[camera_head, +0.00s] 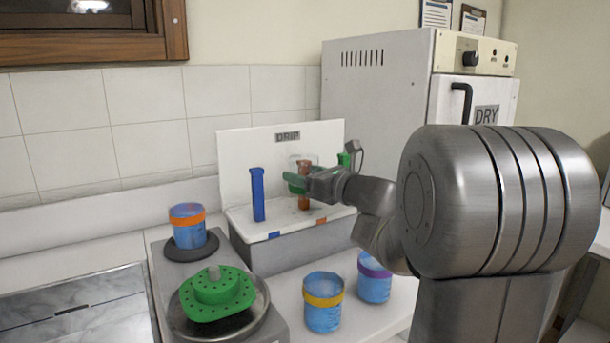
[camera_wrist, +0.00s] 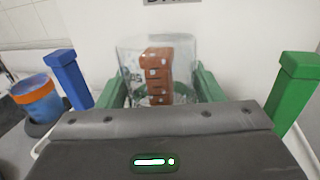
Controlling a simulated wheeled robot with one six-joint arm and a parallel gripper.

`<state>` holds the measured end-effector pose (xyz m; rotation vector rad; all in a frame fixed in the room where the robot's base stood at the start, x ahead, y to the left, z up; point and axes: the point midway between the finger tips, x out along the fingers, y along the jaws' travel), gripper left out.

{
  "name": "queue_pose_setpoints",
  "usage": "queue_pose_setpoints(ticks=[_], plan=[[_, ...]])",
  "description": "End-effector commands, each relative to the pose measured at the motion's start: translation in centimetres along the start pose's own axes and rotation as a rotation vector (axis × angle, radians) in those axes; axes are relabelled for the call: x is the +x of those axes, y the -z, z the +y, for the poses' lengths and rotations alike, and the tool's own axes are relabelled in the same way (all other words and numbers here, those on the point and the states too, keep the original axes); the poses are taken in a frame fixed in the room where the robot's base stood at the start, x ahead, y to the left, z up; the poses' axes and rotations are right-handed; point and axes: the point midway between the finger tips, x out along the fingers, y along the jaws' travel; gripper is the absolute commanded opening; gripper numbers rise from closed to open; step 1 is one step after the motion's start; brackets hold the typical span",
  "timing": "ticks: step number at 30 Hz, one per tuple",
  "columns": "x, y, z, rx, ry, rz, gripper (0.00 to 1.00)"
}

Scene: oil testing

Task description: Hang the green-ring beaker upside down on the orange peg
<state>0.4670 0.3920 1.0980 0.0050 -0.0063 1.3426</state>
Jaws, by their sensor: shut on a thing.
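The clear beaker (camera_wrist: 128,56) is between the green jaws of my gripper (camera_wrist: 160,88) in the wrist view, with its closed end up. The orange peg (camera_wrist: 157,62) shows through the beaker's clear wall. In the head view, the beaker (camera_head: 295,160) is faint around the peg's upper part, and the orange peg's foot (camera_head: 304,203) shows below my gripper (camera_head: 298,183). The beaker appears to be over the peg; I cannot tell whether it rests on it. Its green ring is hard to separate from the green jaws.
A blue peg (camera_head: 257,194) stands left on the drip rack (camera_head: 270,228), and a green peg (camera_wrist: 291,92) stands right. An orange-ring beaker (camera_head: 188,228) stands on a dark round plate at left. Yellow-ring (camera_head: 323,305) and purple-ring (camera_head: 374,280) beakers stand in front.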

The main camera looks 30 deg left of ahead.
Motion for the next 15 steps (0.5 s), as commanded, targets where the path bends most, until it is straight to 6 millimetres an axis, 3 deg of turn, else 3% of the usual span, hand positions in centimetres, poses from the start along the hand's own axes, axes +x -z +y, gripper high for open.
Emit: queue_pose_setpoints(ticks=[15], plan=[[0.00, 0.39, -0.01, -0.001, 0.000, -0.001, 0.38]])
